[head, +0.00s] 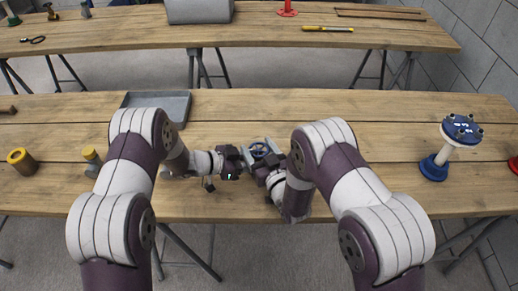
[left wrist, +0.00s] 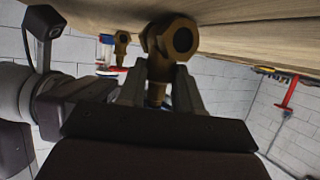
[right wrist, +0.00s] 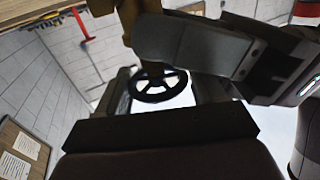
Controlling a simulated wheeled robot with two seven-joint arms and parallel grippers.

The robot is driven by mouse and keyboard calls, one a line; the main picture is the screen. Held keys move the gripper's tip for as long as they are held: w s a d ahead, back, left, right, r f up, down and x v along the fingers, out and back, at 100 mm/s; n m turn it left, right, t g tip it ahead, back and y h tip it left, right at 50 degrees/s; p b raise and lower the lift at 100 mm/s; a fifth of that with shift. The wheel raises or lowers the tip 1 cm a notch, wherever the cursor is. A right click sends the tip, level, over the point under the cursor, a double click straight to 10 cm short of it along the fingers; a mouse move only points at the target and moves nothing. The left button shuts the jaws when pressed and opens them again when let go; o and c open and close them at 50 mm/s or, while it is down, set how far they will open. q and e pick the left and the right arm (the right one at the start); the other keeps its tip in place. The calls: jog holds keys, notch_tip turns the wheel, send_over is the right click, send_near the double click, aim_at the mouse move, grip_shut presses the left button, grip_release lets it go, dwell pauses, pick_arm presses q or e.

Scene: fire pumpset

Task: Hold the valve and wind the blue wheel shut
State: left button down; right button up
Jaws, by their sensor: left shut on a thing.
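The brass valve (left wrist: 172,42) is large in the left wrist view, its round open end facing the camera. My left gripper (left wrist: 160,88) is shut on the valve's narrower brass part. The blue wheel (head: 259,149) shows between my two grippers in the head view. In the right wrist view the wheel (right wrist: 158,86) looks dark and spoked. My right gripper (right wrist: 163,92) is open, with one finger on each side of the wheel; I cannot tell whether they touch it. In the head view my left gripper (head: 243,160) and right gripper (head: 262,163) are close together.
A grey tray (head: 178,106) lies behind my left arm. A blue-based stand (head: 434,168) with a white column stands at the right. The table between my right arm and that stand is clear.

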pick_arm(q)
jog(key=shift+s+f, duration=0.15)
jog(key=shift+f, duration=0.05)
pick_arm(e)
jog(key=shift+w+d+r, duration=0.1)
jog(key=shift+w+r, duration=0.05)
jog(key=shift+r, duration=0.1)
